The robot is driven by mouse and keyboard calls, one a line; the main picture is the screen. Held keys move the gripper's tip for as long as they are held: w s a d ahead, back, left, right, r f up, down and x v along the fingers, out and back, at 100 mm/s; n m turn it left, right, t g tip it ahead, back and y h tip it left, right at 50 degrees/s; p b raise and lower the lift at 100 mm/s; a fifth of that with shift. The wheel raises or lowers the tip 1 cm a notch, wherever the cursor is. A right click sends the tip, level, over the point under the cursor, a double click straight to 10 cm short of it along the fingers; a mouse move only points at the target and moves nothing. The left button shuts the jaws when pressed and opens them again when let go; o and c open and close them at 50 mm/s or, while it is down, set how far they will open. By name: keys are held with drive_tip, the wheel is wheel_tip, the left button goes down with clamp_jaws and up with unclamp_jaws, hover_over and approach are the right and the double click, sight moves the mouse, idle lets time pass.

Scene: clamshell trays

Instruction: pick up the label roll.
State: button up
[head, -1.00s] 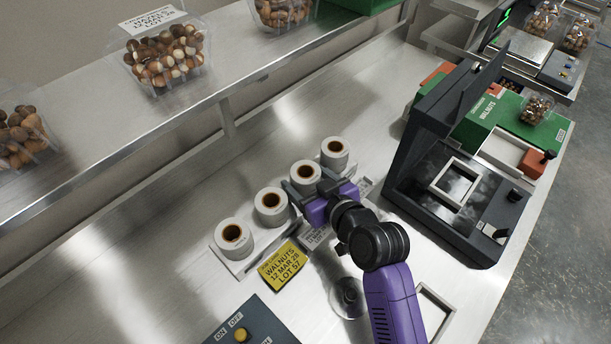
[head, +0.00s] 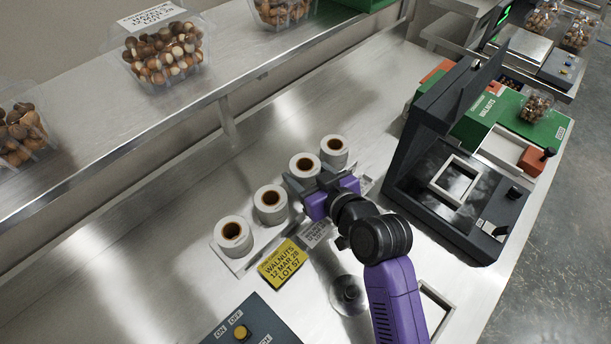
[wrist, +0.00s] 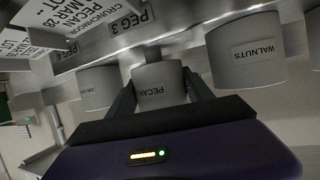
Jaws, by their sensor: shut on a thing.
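A row of white label rolls with brown cores stands on the steel bench. My gripper (head: 304,179) is shut on the third roll from the left, the pecan label roll (head: 304,161). In the wrist view this roll (wrist: 159,76) reads "PECAN" and sits between my two fingers. In the head view it sits slightly raised; its lower part is hidden by my gripper. A walnuts roll (wrist: 246,50) stands to its right in the wrist view, and another roll (wrist: 97,88), lettering too small to read, to its left.
Rolls on the left (head: 232,236), (head: 270,205) and right (head: 334,151) stand close by. A dark machine (head: 450,190) stands at right. A steel shelf (head: 200,95) with nut trays runs above the bench behind.

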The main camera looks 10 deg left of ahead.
wheel_tip(320, 180, up, 18)
drive_tip(key=shift+r+b, duration=0.15)
drive_tip(key=shift+b, duration=0.25)
idle(0.8)
